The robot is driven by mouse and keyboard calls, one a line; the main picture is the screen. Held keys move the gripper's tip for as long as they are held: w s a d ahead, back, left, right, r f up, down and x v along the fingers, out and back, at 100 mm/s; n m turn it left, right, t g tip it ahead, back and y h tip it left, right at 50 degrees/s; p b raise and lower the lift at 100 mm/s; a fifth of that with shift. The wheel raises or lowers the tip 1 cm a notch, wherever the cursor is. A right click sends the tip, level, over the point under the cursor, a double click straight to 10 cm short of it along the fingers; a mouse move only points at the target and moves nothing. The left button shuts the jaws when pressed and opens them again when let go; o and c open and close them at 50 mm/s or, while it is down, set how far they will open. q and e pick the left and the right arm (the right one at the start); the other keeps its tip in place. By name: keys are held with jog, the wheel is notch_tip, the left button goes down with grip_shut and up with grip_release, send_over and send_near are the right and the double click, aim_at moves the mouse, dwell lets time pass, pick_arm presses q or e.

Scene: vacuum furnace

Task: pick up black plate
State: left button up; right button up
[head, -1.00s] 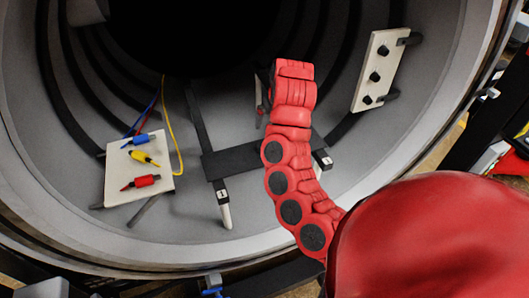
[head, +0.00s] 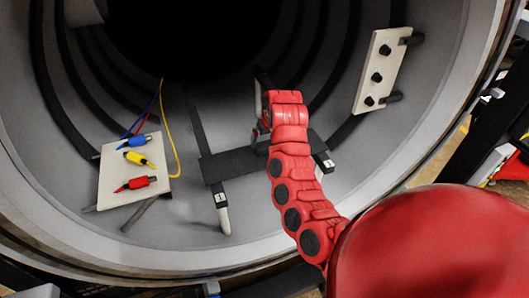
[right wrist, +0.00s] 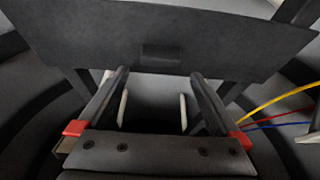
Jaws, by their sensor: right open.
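The black plate (head: 232,164) lies across the support rails inside the round furnace chamber in the head view. My red right arm covers part of its right side. In the right wrist view the black plate (right wrist: 235,45) spans the top, with a small dark block (right wrist: 175,52) on its near side. My right gripper (right wrist: 160,76) is open, its two dark fingers pointing toward the plate on either side of that block. Nothing is between the fingers. I cannot tell whether the fingertips touch the plate. In the head view the gripper is mostly hidden by my arm. My left gripper is not in view.
A white panel (head: 118,196) with blue, yellow and red connectors and trailing wires stands left in the chamber. A white panel (head: 380,70) with black knobs is on the right wall. The chamber rim (head: 150,262) curves along the front. Light posts (head: 223,215) stand below the plate.

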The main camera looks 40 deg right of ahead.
aim_at(265, 147)
jog(key=p+x, duration=0.2)
jog(key=x, duration=0.1)
jog(key=shift+s+a+f, duration=0.1)
jog(key=shift+s, duration=0.1)
jog(key=shift+w+f, duration=0.25)
jog(key=shift+f, duration=0.35)
grip_shut()
